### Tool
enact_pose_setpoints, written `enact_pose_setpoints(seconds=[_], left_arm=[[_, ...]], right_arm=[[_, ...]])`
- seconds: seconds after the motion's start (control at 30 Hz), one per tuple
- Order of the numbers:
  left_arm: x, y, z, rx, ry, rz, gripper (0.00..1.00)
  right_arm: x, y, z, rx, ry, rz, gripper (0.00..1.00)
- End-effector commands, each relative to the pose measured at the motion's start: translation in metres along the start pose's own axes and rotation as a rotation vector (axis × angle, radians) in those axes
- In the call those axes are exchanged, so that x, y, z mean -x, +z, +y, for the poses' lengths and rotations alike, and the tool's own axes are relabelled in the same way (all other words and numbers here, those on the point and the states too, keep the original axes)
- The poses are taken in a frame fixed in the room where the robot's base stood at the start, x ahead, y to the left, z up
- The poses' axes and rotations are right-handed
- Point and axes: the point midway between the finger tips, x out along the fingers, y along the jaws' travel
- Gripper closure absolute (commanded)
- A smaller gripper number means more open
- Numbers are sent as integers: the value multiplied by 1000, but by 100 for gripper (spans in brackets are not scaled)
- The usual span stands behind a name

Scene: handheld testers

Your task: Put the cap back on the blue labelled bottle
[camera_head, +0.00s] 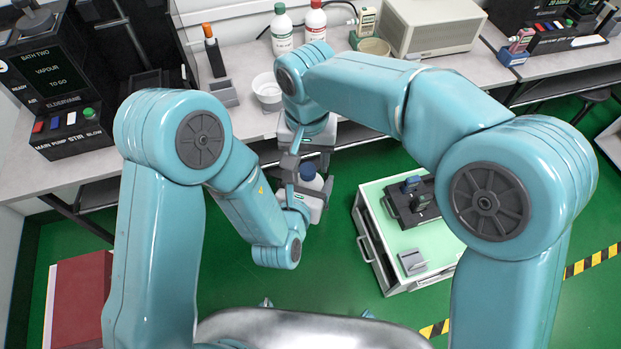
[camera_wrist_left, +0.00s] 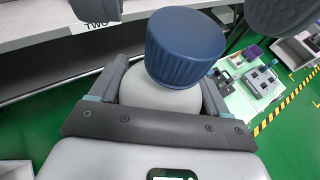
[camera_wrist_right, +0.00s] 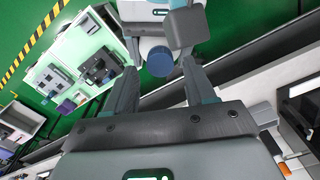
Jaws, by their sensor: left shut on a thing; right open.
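The white bottle (camera_head: 311,207) is upright in my left gripper (camera_head: 301,192), which is shut on its body. The ribbed blue cap (camera_wrist_left: 185,48) sits on top of the bottle's neck, looking slightly tilted in the left wrist view; I cannot tell whether it is screwed down. The cap also shows in the head view (camera_head: 308,172). My right gripper (camera_wrist_right: 160,78) is open above the cap, its fingers on either side and apart from it. In the right wrist view the cap (camera_wrist_right: 160,62) lies just beyond the fingertips. The label is not clearly visible.
Green floor is clear below the grippers.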

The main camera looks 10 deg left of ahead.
Motion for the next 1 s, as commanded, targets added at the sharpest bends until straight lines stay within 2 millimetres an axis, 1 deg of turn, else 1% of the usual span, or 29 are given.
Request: enact_pose_setpoints(seconds=[0.1, 0.2, 0.5, 0.53, 0.57, 0.6, 0.7, 1.0], left_arm=[[0, 1, 0, 0, 0, -2, 100], [0, 1, 0, 0, 0, -3, 100], [0, 1, 0, 0, 0, -3, 100], [0, 1, 0, 0, 0, -3, 100], [0, 1, 0, 0, 0, -3, 100], [0, 1, 0, 0, 0, -2, 100], [0, 1, 0, 0, 0, -3, 100], [0, 1, 0, 0, 0, -2, 100]], right_arm=[[-13, 0, 0, 0, 1, 0, 45], [-20, 0, 0, 0, 1, 0, 45], [-22, 0, 0, 0, -1, 1, 45], [-22, 0, 0, 0, -1, 1, 48], [-22, 0, 0, 0, -1, 1, 58], [-22, 0, 0, 0, -1, 1, 71], [-22, 0, 0, 0, -1, 1, 100], [-21, 0, 0, -7, -1, 1, 100]])
